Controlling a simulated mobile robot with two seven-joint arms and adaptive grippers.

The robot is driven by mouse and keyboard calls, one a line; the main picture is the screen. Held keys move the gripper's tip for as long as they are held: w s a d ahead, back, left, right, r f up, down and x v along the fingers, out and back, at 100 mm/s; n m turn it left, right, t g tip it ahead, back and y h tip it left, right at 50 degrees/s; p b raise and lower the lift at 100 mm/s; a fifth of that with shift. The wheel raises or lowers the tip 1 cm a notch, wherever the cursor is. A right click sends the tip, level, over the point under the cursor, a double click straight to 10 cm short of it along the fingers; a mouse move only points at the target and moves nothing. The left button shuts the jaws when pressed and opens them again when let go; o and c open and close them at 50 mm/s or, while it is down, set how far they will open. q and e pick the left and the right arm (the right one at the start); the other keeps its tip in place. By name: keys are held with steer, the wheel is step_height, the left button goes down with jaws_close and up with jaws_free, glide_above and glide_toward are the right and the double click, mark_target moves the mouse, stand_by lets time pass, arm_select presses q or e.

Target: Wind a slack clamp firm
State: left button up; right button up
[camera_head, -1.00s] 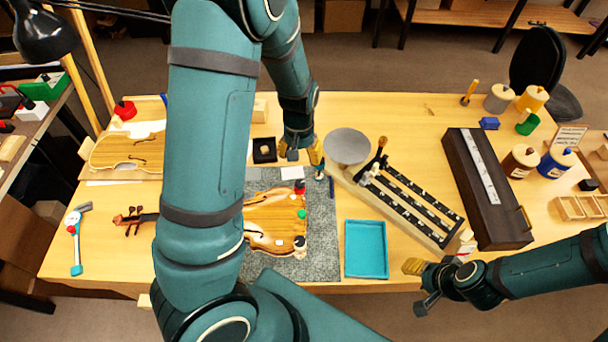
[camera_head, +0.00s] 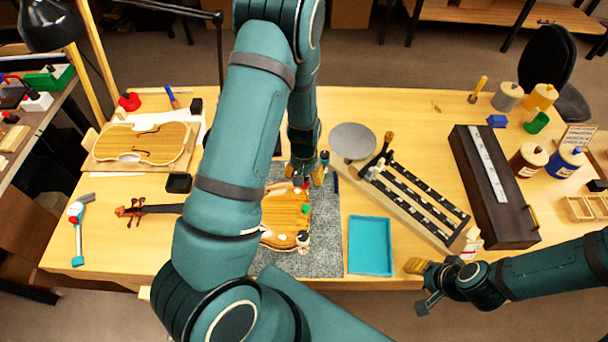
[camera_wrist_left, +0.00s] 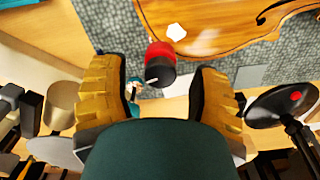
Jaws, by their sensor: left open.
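The violin body (camera_head: 285,215) lies on a grey mat (camera_head: 322,235), with clamps along its right edge. A red-and-black clamp (camera_wrist_left: 160,62) stands at the body's edge in the left wrist view, and its red part shows in the head view (camera_head: 300,183). A green clamp (camera_head: 304,209) and a pale-and-dark clamp (camera_head: 303,240) are nearer the front. My left gripper (camera_wrist_left: 158,80) is open, its yellow fingers on either side of the red-and-black clamp, apart from it. My right gripper (camera_head: 416,268) is by the front table edge; its opening is unclear.
A blue tray (camera_head: 370,246) lies right of the mat. A round grey plate (camera_head: 353,141) and a long slotted rack (camera_head: 415,200) stand beyond it. A dark case (camera_head: 490,185) is at right. My left arm covers the violin's left part.

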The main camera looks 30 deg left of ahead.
arm_select(q)
jaws_close()
steer(key=shift+m, duration=0.4)
steer(key=m+b, duration=0.2)
steer(key=m, duration=0.3)
steer(key=shift+f, duration=0.1)
steer(key=m+b, duration=0.1)
steer(key=m, duration=0.3)
steer(key=shift+m+b, duration=0.5)
steer(key=shift+m, duration=1.1)
steer(key=shift+d, duration=0.1)
